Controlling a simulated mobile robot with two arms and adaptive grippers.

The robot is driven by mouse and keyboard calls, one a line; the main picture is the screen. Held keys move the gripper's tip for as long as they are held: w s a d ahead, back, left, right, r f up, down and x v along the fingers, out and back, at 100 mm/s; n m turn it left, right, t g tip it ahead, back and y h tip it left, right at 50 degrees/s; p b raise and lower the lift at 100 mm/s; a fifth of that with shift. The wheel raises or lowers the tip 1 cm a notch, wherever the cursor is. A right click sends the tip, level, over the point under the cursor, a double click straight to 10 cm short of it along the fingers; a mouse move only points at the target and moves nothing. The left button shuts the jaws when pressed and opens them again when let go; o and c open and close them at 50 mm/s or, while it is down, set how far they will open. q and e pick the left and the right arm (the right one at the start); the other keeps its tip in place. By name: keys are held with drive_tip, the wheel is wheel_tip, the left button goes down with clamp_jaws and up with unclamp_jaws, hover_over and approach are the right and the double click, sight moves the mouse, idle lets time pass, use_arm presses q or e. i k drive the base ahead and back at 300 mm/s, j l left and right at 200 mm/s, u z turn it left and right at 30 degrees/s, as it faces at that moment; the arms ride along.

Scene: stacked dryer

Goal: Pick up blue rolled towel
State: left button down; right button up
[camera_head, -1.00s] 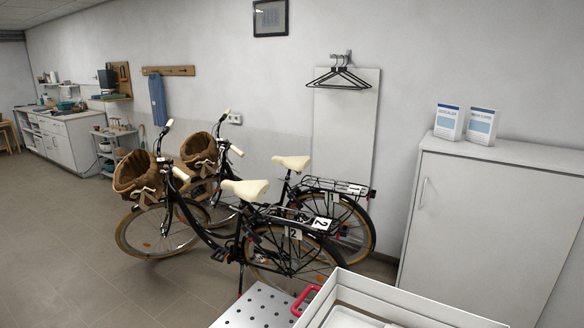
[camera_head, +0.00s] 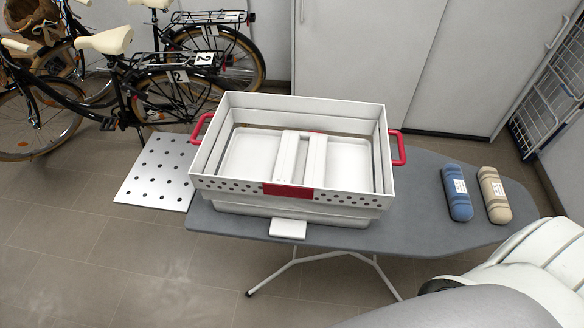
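The blue rolled towel (camera_head: 457,194) lies on the right part of a grey ironing board (camera_head: 421,217). It has a white label on its top. A beige rolled towel (camera_head: 494,196) lies just to its right, with a narrow gap between them. Both lie lengthwise away from me. Part of my own white and grey body shows at the lower right, but neither gripper can be seen.
A large white crate with red handles (camera_head: 288,198) stands on the board left of the towels. A perforated metal plate (camera_head: 160,172) is at its left. Bicycles (camera_head: 120,90) and a white cabinet (camera_head: 465,70) stand behind. A wire rack (camera_head: 550,105) is at right.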

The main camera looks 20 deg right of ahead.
sight(460, 204)
drive_tip(key=k+z, duration=0.15)
drive_tip(key=z, duration=1.9)
drive_tip(key=u, duration=0.6)
drive_tip(key=i+l+u, duration=0.15)
drive_tip(key=l+u, duration=0.2)
drive_tip(key=l, duration=0.3)
drive_tip(key=i+l+u, duration=0.1)
drive_tip(key=l+u, duration=0.2)
drive_tip(key=l, duration=0.35)
drive_tip(key=l+u, duration=0.35)
drive_tip(key=l, duration=0.35)
